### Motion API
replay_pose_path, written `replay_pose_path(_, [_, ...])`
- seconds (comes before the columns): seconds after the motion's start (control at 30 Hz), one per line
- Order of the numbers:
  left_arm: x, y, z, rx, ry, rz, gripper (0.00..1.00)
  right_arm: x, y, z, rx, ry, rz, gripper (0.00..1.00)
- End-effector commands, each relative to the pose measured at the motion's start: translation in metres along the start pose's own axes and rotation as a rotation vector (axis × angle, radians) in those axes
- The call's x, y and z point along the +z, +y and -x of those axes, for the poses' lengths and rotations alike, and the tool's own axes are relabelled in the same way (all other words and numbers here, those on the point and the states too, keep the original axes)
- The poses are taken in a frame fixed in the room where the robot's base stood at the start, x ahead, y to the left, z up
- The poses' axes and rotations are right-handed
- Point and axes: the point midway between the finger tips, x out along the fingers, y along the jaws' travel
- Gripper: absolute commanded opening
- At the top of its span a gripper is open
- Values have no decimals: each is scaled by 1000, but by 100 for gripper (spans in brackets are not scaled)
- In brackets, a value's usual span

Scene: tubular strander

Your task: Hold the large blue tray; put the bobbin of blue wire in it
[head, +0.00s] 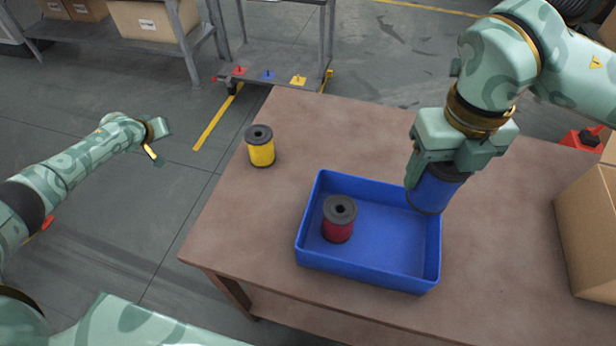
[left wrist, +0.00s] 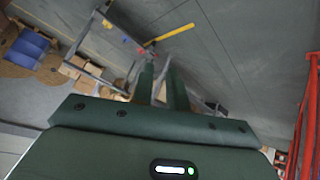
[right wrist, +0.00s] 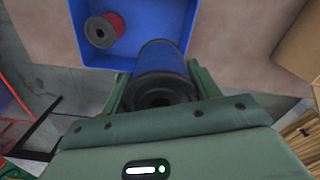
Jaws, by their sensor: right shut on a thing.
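The large blue tray (head: 372,272) rests on the brown table. A bobbin of red wire (head: 338,218) stands in its left part. My right gripper (head: 434,178) is shut on the bobbin of blue wire (head: 432,192), which hangs by the tray's right wall; the head view cannot show its exact height. In the right wrist view the blue bobbin (right wrist: 160,70) lies between the fingers, with the blue tray (right wrist: 135,20) beyond it. My left gripper (head: 157,140) is open and empty, off the table's left side, apart from the tray.
A bobbin of yellow wire (head: 261,147) stands on the table (head: 225,215) behind the tray, to the left. A cardboard box (head: 590,230) stands at the table's right. A shelf rack (head: 150,45) and a trolley (head: 275,78) are behind. The tray's right half is free.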

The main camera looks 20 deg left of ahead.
Motion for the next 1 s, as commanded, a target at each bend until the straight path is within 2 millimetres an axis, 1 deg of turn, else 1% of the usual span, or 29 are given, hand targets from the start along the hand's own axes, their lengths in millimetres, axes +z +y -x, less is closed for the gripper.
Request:
replay_pose_path(0.03, [-12, 36, 6, 47, -13, -88, 15, 0, 0, 0, 0, -1, 0, 28])
replay_pose_path(0.07, [-16, 57, 10, 74, -26, -157, 15, 0, 0, 0, 0, -1, 0, 28])
replay_pose_path(0.1, [-18, 86, 16, 111, -44, -257, 15, 0, 0, 0, 0, -1, 0, 28])
replay_pose_path(0.17, [-17, 127, 26, 167, -67, -426, 15, 0, 0, 0, 0, -1, 0, 28])
replay_pose_path(0.2, [-14, 155, 35, 208, -81, -544, 15, 0, 0, 0, 0, -1, 0, 28])
replay_pose_path(0.27, [-7, 195, 49, 272, -97, -732, 15, 0, 0, 0, 0, -1, 0, 28])
replay_pose_path(0.3, [0, 221, 60, 316, -105, -865, 15, 0, 0, 0, 0, -1, 0, 28])
replay_pose_path(0.37, [13, 258, 79, 386, -114, -1074, 15, 0, 0, 0, 0, -1, 0, 28])
replay_pose_path(0.4, [23, 280, 93, 435, -118, -1219, 15, 0, 0, 0, 0, -1, 0, 28])
replay_pose_path(0.47, [42, 312, 116, 514, -121, -1448, 15, 0, 0, 0, 0, -1, 0, 28])
replay_pose_path(0.5, [57, 330, 133, 570, -122, -1609, 15, 0, 0, 0, 0, -1, 0, 28])
replay_pose_path(0.57, [82, 352, 160, 661, -122, -1860, 15, 0, 0, 0, 0, -1, 0, 28])
replay_pose_path(0.6, [100, 363, 177, 726, -121, -2030, 15, 0, 0, 0, 0, -1, 0, 28])
replay_pose_path(0.63, [113, 369, 191, 775, -119, -2158, 15, 0, 0, 0, 0, -1, 0, 28])
replay_pose_path(0.67, [127, 374, 204, 828, -117, -2284, 15, 0, 0, 0, 0, -1, 0, 28])
replay_pose_path(0.7, [144, 377, 220, 897, -112, -2452, 15, 0, 0, 0, 0, -1, 0, 28])
replay_pose_path(0.77, [168, 377, 244, 1003, -105, -2687, 15, 0, 0, 0, 0, -1, 0, 28])
replay_pose_path(0.8, [181, 375, 257, 1071, -97, -2834, 15, 0, 0, 0, 0, -1, 0, 28])
replay_pose_path(0.83, [190, 373, 266, -1122, 91, 2932, 15, 0, 0, 0, 0, -1, 0, 28])
replay_pose_path(0.9, [206, 366, 284, -1063, 65, 2710, 15, 0, 0, 0, 0, -1, 0, 28])
replay_pose_path(1.0, [220, 357, 300, -1004, 43, 2487, 15, 0, 0, 0, 0, -1, 0, 28])
